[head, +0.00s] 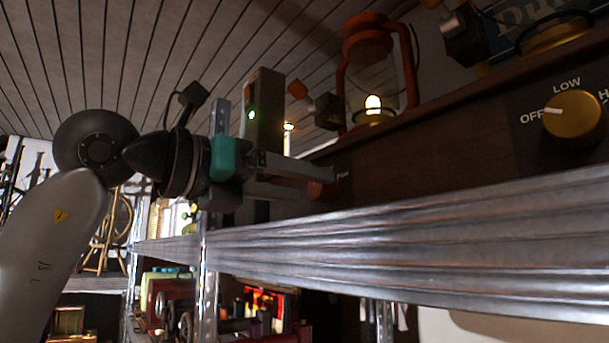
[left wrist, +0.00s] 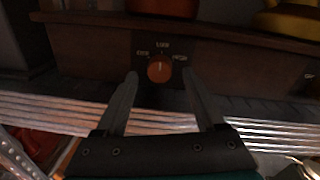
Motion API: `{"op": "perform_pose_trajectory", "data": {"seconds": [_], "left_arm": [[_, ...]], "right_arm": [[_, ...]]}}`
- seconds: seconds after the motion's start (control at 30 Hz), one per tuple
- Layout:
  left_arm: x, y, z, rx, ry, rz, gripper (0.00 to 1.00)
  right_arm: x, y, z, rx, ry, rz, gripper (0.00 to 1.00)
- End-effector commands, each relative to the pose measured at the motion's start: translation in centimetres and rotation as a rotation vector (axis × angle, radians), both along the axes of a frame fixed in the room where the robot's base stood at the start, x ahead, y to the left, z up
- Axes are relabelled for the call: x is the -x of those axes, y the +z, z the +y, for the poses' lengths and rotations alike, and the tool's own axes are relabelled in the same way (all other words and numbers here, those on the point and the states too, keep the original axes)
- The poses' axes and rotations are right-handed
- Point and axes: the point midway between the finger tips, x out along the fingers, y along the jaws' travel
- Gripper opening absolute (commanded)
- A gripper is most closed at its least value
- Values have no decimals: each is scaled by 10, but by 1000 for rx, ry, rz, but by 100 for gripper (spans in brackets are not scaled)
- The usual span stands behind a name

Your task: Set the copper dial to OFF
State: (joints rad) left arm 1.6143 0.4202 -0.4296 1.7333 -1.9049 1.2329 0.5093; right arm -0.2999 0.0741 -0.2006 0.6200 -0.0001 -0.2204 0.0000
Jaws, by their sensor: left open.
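The copper dial (left wrist: 159,69) sits on a dark plate on the wooden panel, with labels around it and LOW at the top. Its pale pointer mark appears to point up, toward LOW. In the head view the copper dial (head: 319,189) is a small reddish shape, partly hidden by my fingers. My left gripper (head: 325,181) is open. In the left wrist view its two fingers (left wrist: 159,75) reach toward the dial, one tip on each side of it. I cannot tell whether they touch it. My right gripper is not in view.
A brass dial (head: 575,116) is on the same panel at the right, its pointer toward OFF. A red lantern (head: 368,40) with a lit bulb (head: 373,103) stands above the panel. A ribbed metal shelf edge (head: 400,245) runs just below the panel, close under my gripper.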

Motion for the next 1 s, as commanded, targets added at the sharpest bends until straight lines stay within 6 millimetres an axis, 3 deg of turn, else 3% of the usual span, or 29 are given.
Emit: {"op": "perform_pose_trajectory", "data": {"seconds": [0.17, 0.47, 1.0], "left_arm": [[-8, 0, -10, 0, -1, -2, 71], [-9, 0, -11, 0, 0, -1, 70], [-9, 0, -11, 0, 0, -1, 9]], "right_arm": [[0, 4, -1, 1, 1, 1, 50], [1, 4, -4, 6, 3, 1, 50], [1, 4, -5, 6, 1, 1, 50]]}}
